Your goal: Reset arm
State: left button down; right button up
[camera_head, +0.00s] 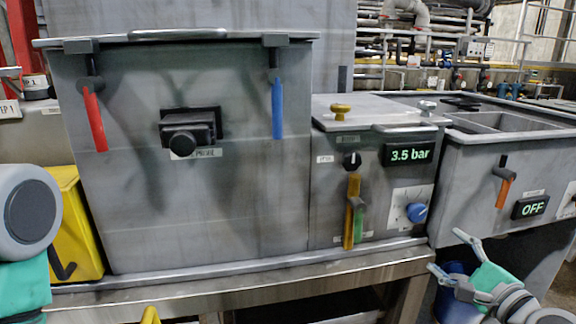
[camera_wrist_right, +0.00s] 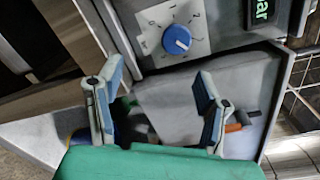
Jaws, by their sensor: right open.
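My right gripper (camera_head: 446,252) is at the lower right of the head view, in front of and below the control panel. Its two fingers are spread apart, with nothing between them. In the right wrist view, the open fingers (camera_wrist_right: 160,68) point up toward the panel with the blue dial (camera_wrist_right: 177,40). The fingers appear apart from the dial. My left arm (camera_head: 30,215) shows only as a grey and teal part at the left edge of the head view. Its gripper is out of the picture.
The compactor box (camera_head: 225,210) carries a red handle (camera_head: 95,118) and a blue handle (camera_head: 278,108). The panel has a 3.5 bar display (camera_head: 408,154), a yellow-orange lever (camera_head: 352,212) and a blue dial (camera_head: 416,212). An OFF display (camera_head: 530,208) sits right. A yellow bin (camera_head: 80,225) stands left.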

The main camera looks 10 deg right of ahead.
jog(key=s+a+f+n+g+y, duration=0.1)
jog(key=s+a+f+n+g, duration=0.45)
jog(key=f, duration=0.35)
jog(key=s+a+f+n+g+y, duration=0.2)
jog(key=s+a+f+n+g, duration=0.25)
jog(key=a+f+n, duration=0.35)
jog(key=s+d+f+n+g+h, duration=0.2)
jog(key=s+f+n, duration=0.3)
jog(key=s, duration=0.3)
jog(key=s+d+f+n+g+h, duration=0.2)
jog(key=s+f+n+g, duration=0.2)
jog(key=s, duration=0.5)
jog(key=shift+s+f+n+g+h, duration=0.2)
jog(key=shift+f+n+g+h, duration=0.3)
jog(key=shift+f, duration=0.3)
jog(key=shift+w, duration=0.1)
